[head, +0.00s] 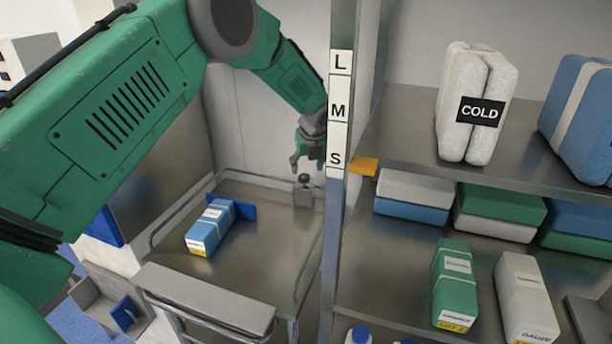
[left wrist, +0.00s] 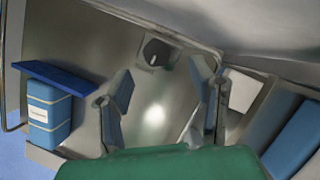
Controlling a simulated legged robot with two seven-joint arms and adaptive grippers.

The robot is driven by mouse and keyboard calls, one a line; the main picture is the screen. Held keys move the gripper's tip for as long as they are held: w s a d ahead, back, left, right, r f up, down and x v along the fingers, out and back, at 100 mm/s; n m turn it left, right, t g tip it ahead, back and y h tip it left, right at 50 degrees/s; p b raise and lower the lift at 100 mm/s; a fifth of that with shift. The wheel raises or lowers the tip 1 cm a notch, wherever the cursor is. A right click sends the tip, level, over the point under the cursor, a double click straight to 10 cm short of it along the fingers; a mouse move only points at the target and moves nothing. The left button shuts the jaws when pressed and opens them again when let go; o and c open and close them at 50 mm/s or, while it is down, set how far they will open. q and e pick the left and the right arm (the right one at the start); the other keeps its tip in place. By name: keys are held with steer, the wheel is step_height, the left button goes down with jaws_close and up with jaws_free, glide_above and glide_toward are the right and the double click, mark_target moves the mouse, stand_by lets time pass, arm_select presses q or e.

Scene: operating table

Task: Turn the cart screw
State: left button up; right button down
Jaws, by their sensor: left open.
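The cart screw (head: 304,181) is a small dark round knob on a grey block at the back right of the metal cart (head: 262,262). In the left wrist view the screw (left wrist: 154,50) shows as a dark knob with a light mark, beyond the fingers. My left gripper (head: 306,162) is open and points down, just above the screw in the head view. In the left wrist view my left gripper (left wrist: 163,72) has its fingers wide apart with nothing between them. The exact gap to the screw cannot be told. My right gripper is not in view.
A blue box (head: 210,227) lies on the cart against a dark blue divider (head: 238,209). A shelf post (head: 334,230) with L, M, S labels stands close right of my gripper. The shelf (head: 400,115) holds several packs and boxes. The cart's middle is bare.

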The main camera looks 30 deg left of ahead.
mark_target(305, 176)
arm_select(q)
steer(key=x, duration=0.4)
steer(key=shift+w+a+f, duration=0.1)
steer(key=shift+a+f, duration=0.1)
steer(key=shift+a, duration=0.15)
steer(key=shift+a+f, duration=0.25)
steer(key=shift+f, duration=0.1)
steer(key=shift+d+r, duration=0.15)
steer(key=shift+d, duration=0.25)
steer(key=c, duration=1.1)
steer(key=shift+p, duration=0.3)
steer(key=shift+c, duration=0.2)
steer(key=shift+a+r+m+h+p, duration=0.2)
steer(key=shift+m+h+p, duration=0.2)
steer(key=shift+m+p, duration=0.5)
steer(key=shift+f+m+t, duration=0.15)
steer(key=shift+m+t, duration=0.25)
steer(key=shift+m, duration=0.3)
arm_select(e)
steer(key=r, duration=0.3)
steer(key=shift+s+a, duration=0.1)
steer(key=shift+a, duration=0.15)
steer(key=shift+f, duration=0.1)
